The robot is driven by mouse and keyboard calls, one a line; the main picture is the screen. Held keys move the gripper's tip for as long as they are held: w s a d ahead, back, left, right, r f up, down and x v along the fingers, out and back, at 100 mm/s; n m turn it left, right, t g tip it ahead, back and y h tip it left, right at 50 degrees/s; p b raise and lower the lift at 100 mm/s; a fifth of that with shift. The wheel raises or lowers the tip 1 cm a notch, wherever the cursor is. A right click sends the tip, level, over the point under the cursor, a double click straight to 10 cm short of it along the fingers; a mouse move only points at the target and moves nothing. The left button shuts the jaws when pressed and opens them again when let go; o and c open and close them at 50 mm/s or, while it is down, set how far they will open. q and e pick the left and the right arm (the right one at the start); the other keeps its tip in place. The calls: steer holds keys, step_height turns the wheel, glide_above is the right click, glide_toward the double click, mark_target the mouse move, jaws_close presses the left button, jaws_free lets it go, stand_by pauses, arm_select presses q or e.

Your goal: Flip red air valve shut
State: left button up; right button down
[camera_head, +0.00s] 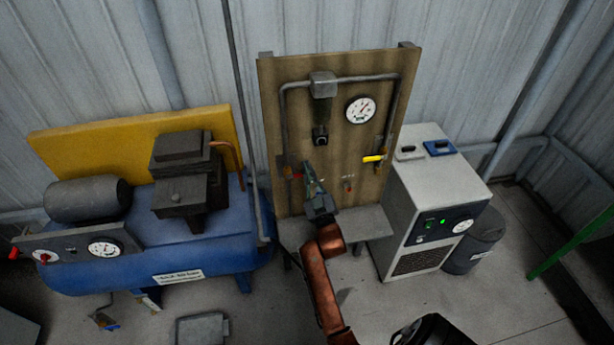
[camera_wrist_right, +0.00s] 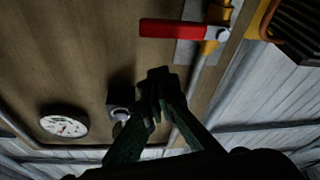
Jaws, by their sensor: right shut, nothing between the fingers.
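The red air valve's lever (camera_wrist_right: 172,29) shows in the right wrist view, lying roughly crosswise to the pipe and its brass body (camera_wrist_right: 208,46). In the head view only a small part of the red lever (camera_head: 297,177) shows, on the left of the wooden panel (camera_head: 335,120). My right gripper (camera_head: 308,167) is in front of the panel, close beside the lever. In the right wrist view its fingertips (camera_wrist_right: 158,82) are together, empty, and appear apart from the lever. My left gripper is not in view.
A yellow-handled valve (camera_head: 373,158) and a gauge (camera_head: 360,110) are on the panel's right. A dark regulator (camera_head: 321,135) hangs near the middle. A blue compressor (camera_head: 200,245) stands left, a white dryer unit (camera_head: 425,200) right. A grey bench (camera_head: 365,222) sits under the panel.

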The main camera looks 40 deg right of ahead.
step_height(320, 180, up, 6)
steer(key=shift+a+r, duration=0.15)
steer(key=shift+r, duration=0.05)
stand_by(0.5)
